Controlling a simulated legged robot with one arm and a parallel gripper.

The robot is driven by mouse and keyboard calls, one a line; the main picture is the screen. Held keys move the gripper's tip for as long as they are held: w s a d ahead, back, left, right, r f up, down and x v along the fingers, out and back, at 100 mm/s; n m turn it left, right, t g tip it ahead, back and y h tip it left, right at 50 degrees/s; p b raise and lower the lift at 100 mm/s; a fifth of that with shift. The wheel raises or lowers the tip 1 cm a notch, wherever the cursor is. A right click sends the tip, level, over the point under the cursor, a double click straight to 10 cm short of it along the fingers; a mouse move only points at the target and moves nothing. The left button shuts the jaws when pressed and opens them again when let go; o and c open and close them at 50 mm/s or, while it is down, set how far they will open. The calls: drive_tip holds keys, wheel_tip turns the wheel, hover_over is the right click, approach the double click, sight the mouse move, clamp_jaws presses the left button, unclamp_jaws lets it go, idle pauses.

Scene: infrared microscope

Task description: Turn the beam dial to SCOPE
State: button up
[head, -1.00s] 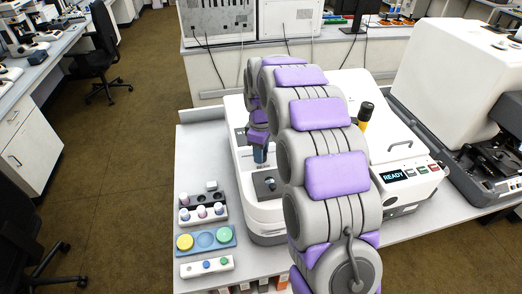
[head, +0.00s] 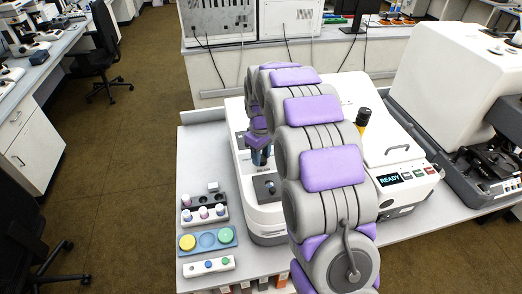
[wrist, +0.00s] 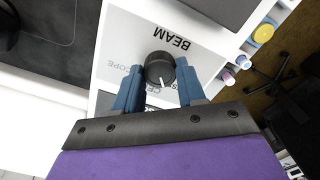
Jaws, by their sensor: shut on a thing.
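The beam dial (wrist: 160,69) is a round black knob with a white pointer line, below the word BEAM on a white panel in the wrist view. The pointer line points toward the bottom of that view. The upside-down SCOPE label (wrist: 131,70) is to the left of the dial, partly hidden by a finger. My gripper (wrist: 160,78) has its two blue fingers on either side of the dial, shut on it. In the head view my gripper (head: 260,156) is at the front of the white instrument (head: 262,213), and the dial is hidden there.
A blue tray (head: 207,253) with yellow and green round pieces lies on the bench to the left, among a vial rack (head: 205,223) and a white strip (head: 208,268). A READY display (head: 390,179) is on the right side. My arm covers much of the instrument.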

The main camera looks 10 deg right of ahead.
drive_tip(key=m+p, duration=0.1)
drive_tip(key=m, duration=0.1)
drive_tip(key=m+p, duration=0.2)
drive_tip(key=m, duration=0.1)
drive_tip(key=shift+w+r+m, duration=0.1)
drive_tip(key=shift+r+m, duration=0.1)
drive_tip(key=shift+m, duration=0.1)
drive_tip(key=m+p, duration=0.2)
drive_tip(key=m, duration=0.2)
drive_tip(key=shift+m, duration=0.3)
drive_tip(key=m+p, duration=0.1)
drive_tip(key=m, duration=0.3)
drive_tip(key=shift+m+p, duration=0.3)
drive_tip(key=shift+p, duration=0.1)
drive_tip(key=m+p, duration=0.1)
drive_tip(key=m, duration=0.3)
drive_tip(key=shift+f+m, duration=0.1)
drive_tip(key=shift+m, duration=0.3)
drive_tip(key=o, duration=1.1)
drive_tip(key=shift+c, duration=0.2)
